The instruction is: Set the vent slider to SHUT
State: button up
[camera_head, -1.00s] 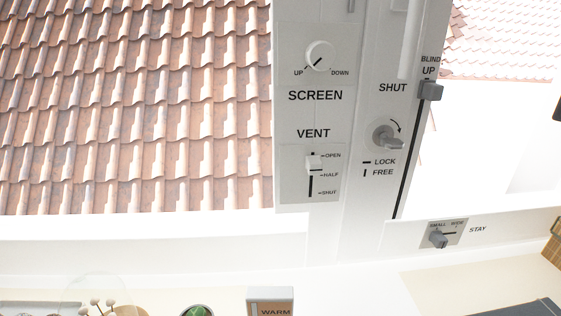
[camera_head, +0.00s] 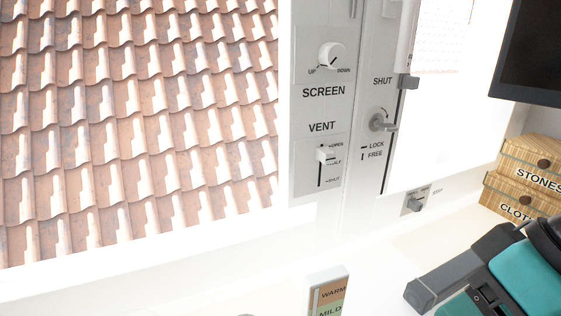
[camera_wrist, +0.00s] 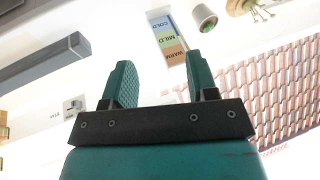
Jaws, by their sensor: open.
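The vent slider's white knob (camera_head: 324,154) sits near the top of its dark slot, close to the OPEN mark. Its exact place between OPEN and HALF is hard to tell. Its panel (camera_head: 304,180) is on the pale window frame, with SHUT at the lower end of the slot. My gripper (camera_wrist: 157,85) shows in the wrist view with its two green fingers wide apart and nothing between them. The vent slider is not seen in the wrist view. In the head view my arm is at the lower right, well away from the slider and below it.
Close by are the screen dial (camera_head: 331,55), the lock handle (camera_head: 380,121), the blind tab (camera_head: 408,82) and the stay knob (camera_head: 414,204). A WARM/MILD card (camera_head: 328,292) stands on the desk below. Wooden boxes (camera_head: 510,193) and a dark monitor (camera_head: 537,52) are at the right.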

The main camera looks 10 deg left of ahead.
jog(key=w+a+f+t+y+b, duration=0.3)
jog(key=w+a+t+b, duration=0.1)
jog(key=w+t+b, duration=0.35)
jog(key=t+y+b, duration=0.3)
jog(key=t+b, duration=0.1)
jog(key=t, duration=0.2)
send_near(331, 156)
jog(key=p+x, duration=0.2)
jog(key=p, duration=0.5)
jog(key=p+x, duration=0.3)
jog(key=p, duration=0.4)
jog(key=p+x, duration=0.3)
jog(key=p, duration=0.5)
jog(key=shift+w+a+r, duration=0.15)
jog(key=shift+a+r, duration=0.05)
jog(key=shift+r, duration=0.15)
jog(key=shift+w+a+f+p, duration=0.3)
jog(key=shift+w+a+p, duration=0.2)
jog(key=shift+w+p, duration=0.3)
grip_shut()
